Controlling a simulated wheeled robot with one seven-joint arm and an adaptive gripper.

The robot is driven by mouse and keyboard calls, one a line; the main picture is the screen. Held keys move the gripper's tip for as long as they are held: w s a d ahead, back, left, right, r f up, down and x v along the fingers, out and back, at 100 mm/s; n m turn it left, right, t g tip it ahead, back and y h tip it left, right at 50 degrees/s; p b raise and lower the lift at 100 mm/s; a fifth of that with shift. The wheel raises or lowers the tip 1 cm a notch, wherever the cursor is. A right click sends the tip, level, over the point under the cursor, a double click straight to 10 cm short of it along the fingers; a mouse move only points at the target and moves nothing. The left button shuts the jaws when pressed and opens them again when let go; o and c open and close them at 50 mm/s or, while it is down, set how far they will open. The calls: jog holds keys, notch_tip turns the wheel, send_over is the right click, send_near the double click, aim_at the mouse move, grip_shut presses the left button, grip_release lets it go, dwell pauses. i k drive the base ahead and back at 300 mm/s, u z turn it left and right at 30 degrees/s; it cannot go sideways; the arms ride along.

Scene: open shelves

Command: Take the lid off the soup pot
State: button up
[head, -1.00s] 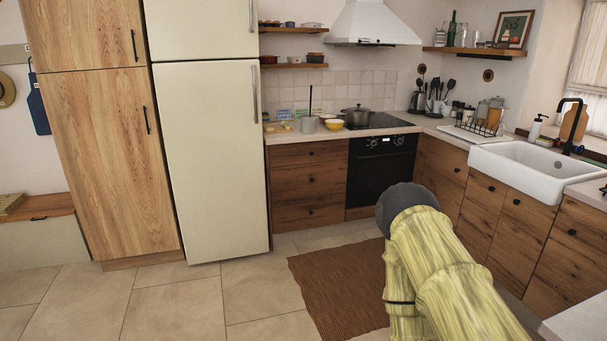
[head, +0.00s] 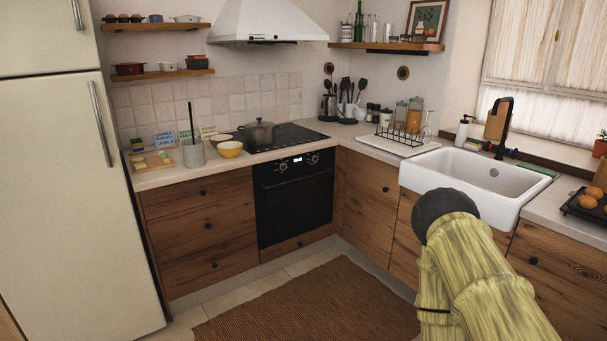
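The soup pot (head: 259,136) is a dark grey pot on the left part of the black cooktop (head: 300,134), above the oven. Its lid (head: 259,126) appears to sit on top of it, with a small knob in the middle. My arm shows at the lower right, in a yellow patterned cover with a dark rounded part. My gripper is not in view.
A brown rug (head: 310,308) lies on the floor before the oven.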

aim_at(245, 126)
jog(key=u, duration=0.1)
jog(key=i, duration=1.9)
jog(key=u, duration=0.35)
